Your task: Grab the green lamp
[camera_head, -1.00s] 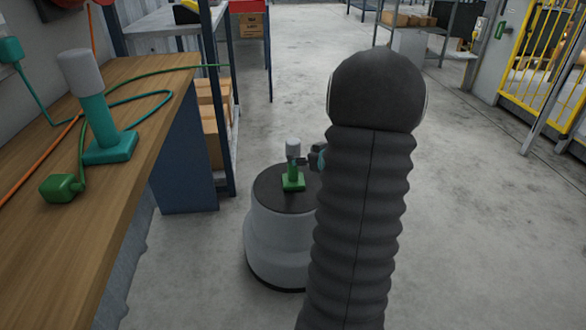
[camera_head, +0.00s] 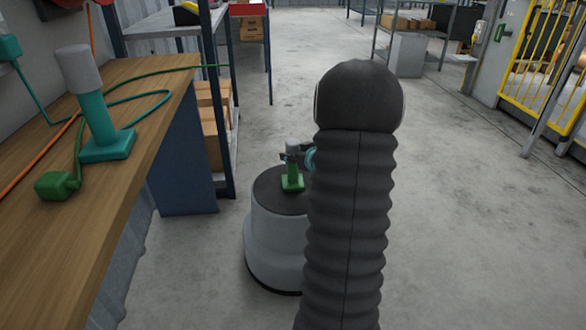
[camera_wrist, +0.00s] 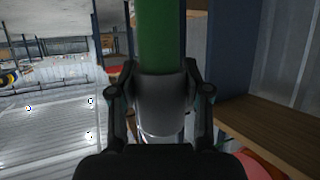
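The green lamp (camera_head: 292,184) stands upright on a round dark-topped pedestal. It has a green square base and stem and a pale grey head. My gripper (camera_head: 291,156) is at the lamp's upper part, coming from the right, with fingers on both sides of it. In the wrist view the lamp's green stem (camera_wrist: 162,35) and grey head (camera_wrist: 163,105) lie between the two fingers of my gripper (camera_wrist: 160,70). My dark arm cover hides the pedestal's right side in the head view.
The pedestal (camera_head: 268,235) stands on open concrete floor. A wooden workbench (camera_head: 100,235) at left holds a larger teal lamp (camera_head: 100,125), a green block (camera_head: 55,185) and loose cables. A shelf with cartons (camera_head: 212,120) stands behind. The floor at right is clear.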

